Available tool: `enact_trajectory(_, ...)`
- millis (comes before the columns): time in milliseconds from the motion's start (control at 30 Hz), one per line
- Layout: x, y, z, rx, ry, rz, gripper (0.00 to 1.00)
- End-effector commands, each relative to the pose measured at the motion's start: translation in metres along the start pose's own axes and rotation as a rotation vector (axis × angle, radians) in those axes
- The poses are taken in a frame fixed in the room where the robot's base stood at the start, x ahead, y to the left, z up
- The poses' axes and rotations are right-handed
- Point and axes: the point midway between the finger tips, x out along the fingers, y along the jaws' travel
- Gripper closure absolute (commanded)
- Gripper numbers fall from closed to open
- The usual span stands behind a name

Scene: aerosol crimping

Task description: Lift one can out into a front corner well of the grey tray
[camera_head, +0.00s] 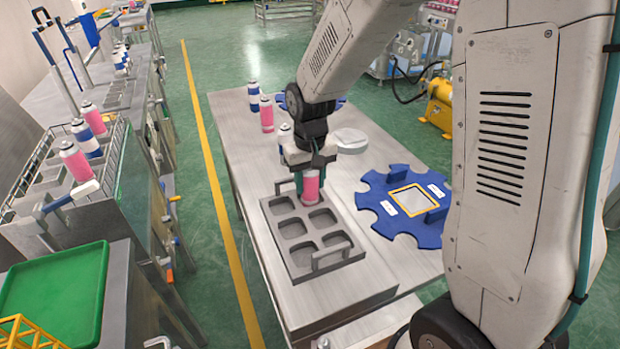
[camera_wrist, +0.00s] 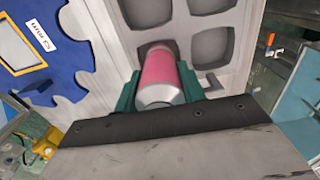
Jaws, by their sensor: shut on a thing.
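A pink can (camera_head: 312,189) with a silver end is between the teal fingers of my gripper (camera_head: 311,178). The can also shows in the wrist view (camera_wrist: 160,68), with a finger on each side. The grey tray (camera_head: 316,272) has two rows of square wells and a handle at each end. The can is upright at the far right corner well in the head view, by the handle. Its lower end overlaps that well in both views; I cannot tell whether it touches the well floor. The other wells in sight are empty.
A blue notched wheel (camera_head: 376,203) lies right of the tray. A white round piece (camera_head: 350,138) lies behind it. A pink can (camera_head: 266,115) and blue-white cans (camera_head: 253,97) stand at the far left of the steel table (camera_head: 228,118). More cans stand on the left bench.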

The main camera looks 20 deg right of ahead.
Motion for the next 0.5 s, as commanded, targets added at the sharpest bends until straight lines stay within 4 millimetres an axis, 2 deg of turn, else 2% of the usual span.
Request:
enact_trajectory(300,0.0026,0.0,0.0002,0.0,0.0,0.0,0.82)
enact_trajectory(333,0.0027,0.0,0.0002,0.0,-0.001,0.0,0.57)
enact_trajectory(400,0.0027,0.0,0.0003,0.0,-0.001,0.0,0.38)
enact_trajectory(433,0.0027,0.0,0.0003,0.0,-0.001,0.0,0.35)
enact_trajectory(500,0.0027,0.0,0.0004,0.0,-0.001,0.0,0.35)
